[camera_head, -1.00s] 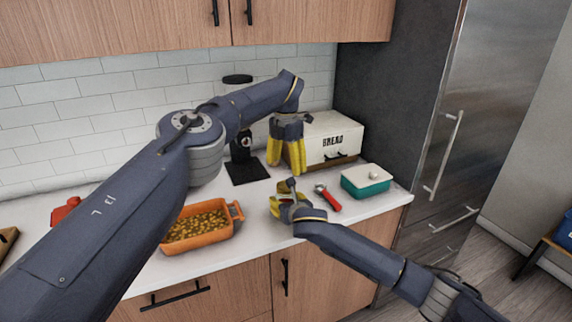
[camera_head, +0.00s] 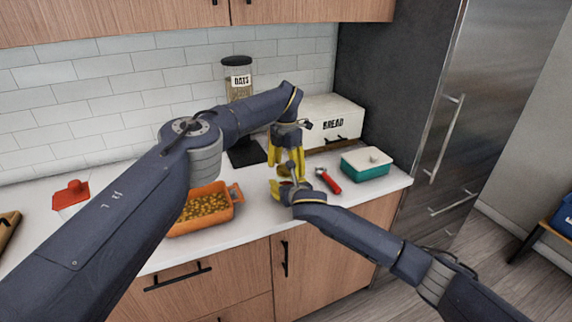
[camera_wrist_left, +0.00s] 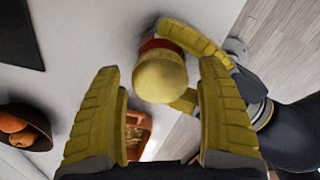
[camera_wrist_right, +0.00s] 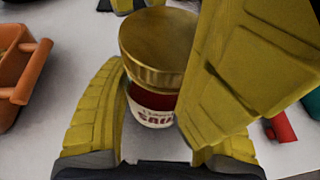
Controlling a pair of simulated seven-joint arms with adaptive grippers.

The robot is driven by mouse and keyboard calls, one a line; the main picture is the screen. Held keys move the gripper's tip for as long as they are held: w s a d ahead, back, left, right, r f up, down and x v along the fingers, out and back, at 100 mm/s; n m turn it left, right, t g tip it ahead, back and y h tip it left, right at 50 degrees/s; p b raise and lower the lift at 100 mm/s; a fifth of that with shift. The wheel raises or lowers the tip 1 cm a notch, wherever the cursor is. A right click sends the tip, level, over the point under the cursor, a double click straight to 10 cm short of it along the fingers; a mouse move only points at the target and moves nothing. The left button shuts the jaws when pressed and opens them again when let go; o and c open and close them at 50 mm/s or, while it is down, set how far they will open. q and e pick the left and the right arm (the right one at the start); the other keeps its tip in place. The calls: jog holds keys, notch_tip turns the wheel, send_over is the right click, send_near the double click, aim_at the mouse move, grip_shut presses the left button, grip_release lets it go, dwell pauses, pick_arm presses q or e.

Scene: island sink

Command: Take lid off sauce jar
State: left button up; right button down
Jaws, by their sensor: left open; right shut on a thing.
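The sauce jar (camera_wrist_right: 152,118) has a white label and red contents, and its round gold lid (camera_wrist_right: 158,50) sits on top. The lid also shows in the left wrist view (camera_wrist_left: 160,77). My right gripper (camera_head: 283,186) is shut on the jar, with its yellow fingers around the sides. My left gripper (camera_head: 288,158) is open, just above the jar, its fingers pointing down on either side of the lid with gaps. In the right wrist view, a large yellow finger covers part of the jar's right side. In the head view, the grippers hide most of the jar.
An orange baking dish (camera_head: 185,222) stands left of the jar. A red-handled tool (camera_head: 329,181) and a teal dish with a white lid (camera_head: 366,164) lie to the right. The bread box (camera_head: 333,122) and oats dispenser (camera_head: 238,78) stand behind. A fruit bowl (camera_wrist_left: 22,128) shows in the left wrist view.

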pick_arm(q)
jog(key=c, duration=1.4)
jog(key=shift+o, duration=0.2)
jog(key=n, duration=0.9)
jog(key=shift+r, duration=0.6)
jog(key=shift+r, duration=0.5)
jog(key=shift+r, duration=0.15)
